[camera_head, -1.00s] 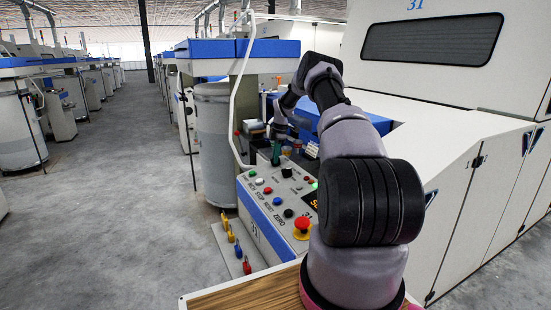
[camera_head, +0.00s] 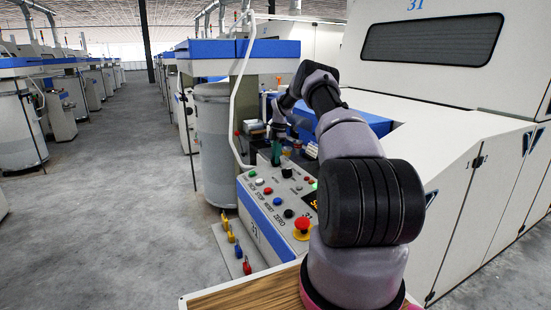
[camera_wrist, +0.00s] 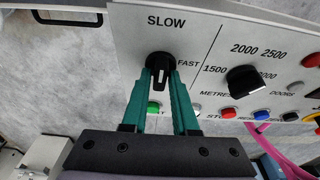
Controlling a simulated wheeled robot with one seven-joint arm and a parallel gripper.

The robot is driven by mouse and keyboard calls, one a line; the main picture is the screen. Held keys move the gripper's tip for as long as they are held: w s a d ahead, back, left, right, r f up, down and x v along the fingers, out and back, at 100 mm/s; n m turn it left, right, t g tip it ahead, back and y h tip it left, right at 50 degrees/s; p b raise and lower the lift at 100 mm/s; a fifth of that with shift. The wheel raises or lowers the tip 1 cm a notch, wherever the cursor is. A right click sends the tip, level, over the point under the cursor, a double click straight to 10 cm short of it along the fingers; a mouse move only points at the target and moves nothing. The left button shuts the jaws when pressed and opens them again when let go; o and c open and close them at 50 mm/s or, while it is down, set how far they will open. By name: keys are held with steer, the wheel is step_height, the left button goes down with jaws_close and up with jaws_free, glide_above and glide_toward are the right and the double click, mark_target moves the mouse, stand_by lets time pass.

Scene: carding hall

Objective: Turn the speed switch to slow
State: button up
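The speed switch (camera_wrist: 160,66) is a round black knob with a white line on its raised bar, in the upper middle of the wrist view. SLOW is printed above it and FAST to its right. The white line runs roughly up and down in the picture. My gripper (camera_wrist: 162,76) has two teal fingers, one on each side of the knob's bar, with a gap between them. I cannot tell whether they touch the bar. In the head view my gripper (camera_head: 276,152) is at the far end of the control panel (camera_head: 262,197), and the switch is hidden there.
A black metres knob (camera_wrist: 243,80) stands to the right of the switch. A green button (camera_wrist: 153,108) is beside the left finger, with several other buttons along the panel. A red mushroom button (camera_head: 302,224) is at the panel's near end. The aisle floor at left is clear.

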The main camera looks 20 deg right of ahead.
steer(key=shift+o, duration=0.9)
step_height(320, 180, up, 11)
steer(key=d, duration=0.1)
steer(key=shift+d+f, duration=0.15)
steer(key=shift+d, duration=0.1)
